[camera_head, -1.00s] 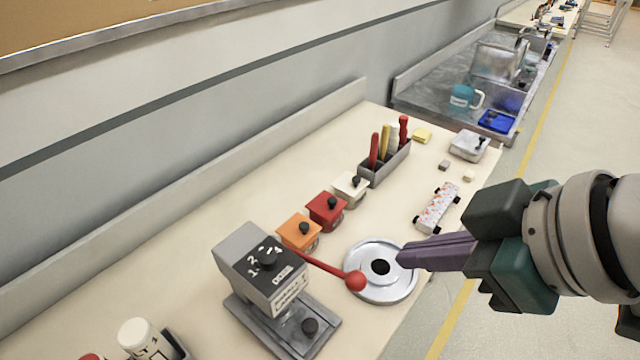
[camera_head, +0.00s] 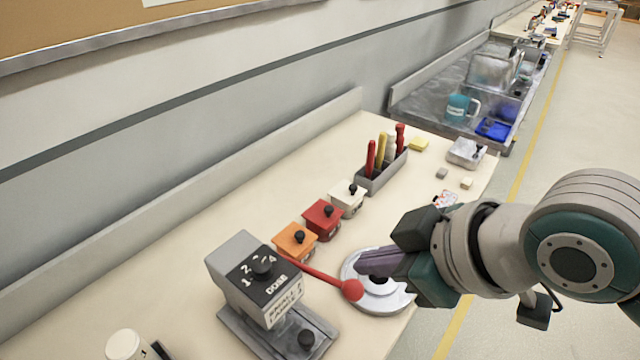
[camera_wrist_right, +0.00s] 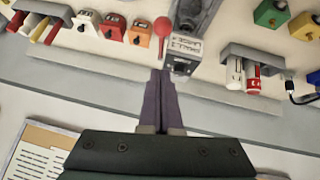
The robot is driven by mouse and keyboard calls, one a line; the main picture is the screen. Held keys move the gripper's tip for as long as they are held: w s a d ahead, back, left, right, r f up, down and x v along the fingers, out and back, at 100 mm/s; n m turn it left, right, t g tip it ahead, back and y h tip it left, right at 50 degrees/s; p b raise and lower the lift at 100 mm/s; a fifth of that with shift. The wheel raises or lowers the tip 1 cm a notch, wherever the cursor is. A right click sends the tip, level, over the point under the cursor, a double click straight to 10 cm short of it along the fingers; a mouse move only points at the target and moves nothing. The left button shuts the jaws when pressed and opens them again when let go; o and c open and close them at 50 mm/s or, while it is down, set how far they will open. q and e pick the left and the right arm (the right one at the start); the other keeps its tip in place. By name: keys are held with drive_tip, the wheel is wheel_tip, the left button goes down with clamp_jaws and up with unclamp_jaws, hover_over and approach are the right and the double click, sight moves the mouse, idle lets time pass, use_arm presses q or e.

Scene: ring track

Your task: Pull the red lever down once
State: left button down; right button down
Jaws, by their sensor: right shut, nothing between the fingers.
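The red lever (camera_head: 318,274) sticks out to the right from the side of a grey dosing machine (camera_head: 262,283) and ends in a red ball knob (camera_head: 352,289). The knob also shows in the right wrist view (camera_wrist_right: 162,25), above the fingertips. My right gripper (camera_head: 362,262) is shut and empty, with its purple fingers pointing left. In the head view its tips appear just above and right of the knob, over the round metal plate (camera_head: 374,304). I cannot tell whether they touch the lever. My left gripper is not in view.
Orange (camera_head: 295,242), red (camera_head: 323,220) and cream (camera_head: 347,198) boxes with black knobs stand behind the lever. A grey holder (camera_head: 383,178) with coloured handles stands farther back. A white cup (camera_head: 125,345) is at the lower left. The aisle on the right is free.

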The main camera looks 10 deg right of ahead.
drive_tip(key=f, duration=0.2)
drive_tip(key=w+f, duration=0.1)
drive_tip(key=f, duration=0.1)
drive_tip(key=w+f, duration=0.1)
drive_tip(key=f, duration=0.1)
drive_tip(key=shift+a+b, duration=0.2)
drive_tip(key=shift+b, duration=0.15)
drive_tip(key=shift+d+f, duration=0.1)
drive_tip(key=shift+f, duration=0.25)
